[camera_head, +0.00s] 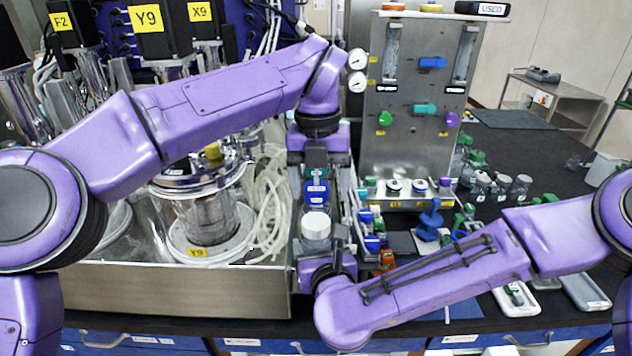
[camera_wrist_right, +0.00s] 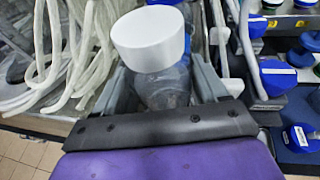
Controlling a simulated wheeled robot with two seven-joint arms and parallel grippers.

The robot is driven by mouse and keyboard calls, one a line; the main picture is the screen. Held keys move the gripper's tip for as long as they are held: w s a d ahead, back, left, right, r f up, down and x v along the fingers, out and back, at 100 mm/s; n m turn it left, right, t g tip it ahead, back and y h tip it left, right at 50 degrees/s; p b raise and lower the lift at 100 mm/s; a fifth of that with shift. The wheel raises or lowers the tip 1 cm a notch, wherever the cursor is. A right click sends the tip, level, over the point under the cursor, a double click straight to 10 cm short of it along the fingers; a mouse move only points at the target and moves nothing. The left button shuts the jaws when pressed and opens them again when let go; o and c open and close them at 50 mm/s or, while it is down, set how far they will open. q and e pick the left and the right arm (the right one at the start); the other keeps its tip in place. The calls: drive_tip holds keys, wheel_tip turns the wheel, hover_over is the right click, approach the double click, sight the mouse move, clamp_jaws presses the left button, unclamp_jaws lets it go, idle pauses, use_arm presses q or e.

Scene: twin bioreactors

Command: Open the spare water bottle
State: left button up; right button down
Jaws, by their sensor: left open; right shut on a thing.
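A clear bottle (camera_head: 316,240) with a wide white cap (camera_head: 316,222) is upright in my right gripper (camera_head: 324,250). The right wrist view shows the white cap (camera_wrist_right: 150,38) on the bottle, with a finger on each side of the clear body (camera_wrist_right: 163,88). My left gripper (camera_head: 316,172) is above and beyond it, pointing down, open. A blue-topped item (camera_head: 316,191) shows between or just below the left fingers; I cannot tell whether they touch it. No label on the white-capped bottle is readable.
A glass bioreactor vessel (camera_head: 205,215) and pale tubing (camera_head: 268,205) stand in a metal tray (camera_head: 180,290) on the left. A steel control panel (camera_head: 415,110) stands behind. Small capped bottles and a blue stand (camera_head: 431,222) crowd the right. The dark bench (camera_head: 540,150) is clearer at far right.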

sight(316, 220)
use_arm(q)
drive_tip(key=m, duration=0.6)
drive_tip(key=shift+a+r, duration=0.2)
drive_tip(key=shift+a, duration=0.05)
drive_tip(key=m, duration=0.6)
drive_tip(key=shift+a+f, duration=0.1)
wheel_tip(316, 220, down, 8)
drive_tip(key=shift+r, duration=0.1)
drive_tip(key=c, duration=1.1)
drive_tip(key=n, duration=0.4)
drive_tip(key=shift+n, duration=0.4)
drive_tip(key=n, duration=0.4)
drive_tip(key=shift+r, duration=0.15)
drive_tip(key=shift+r, duration=1)
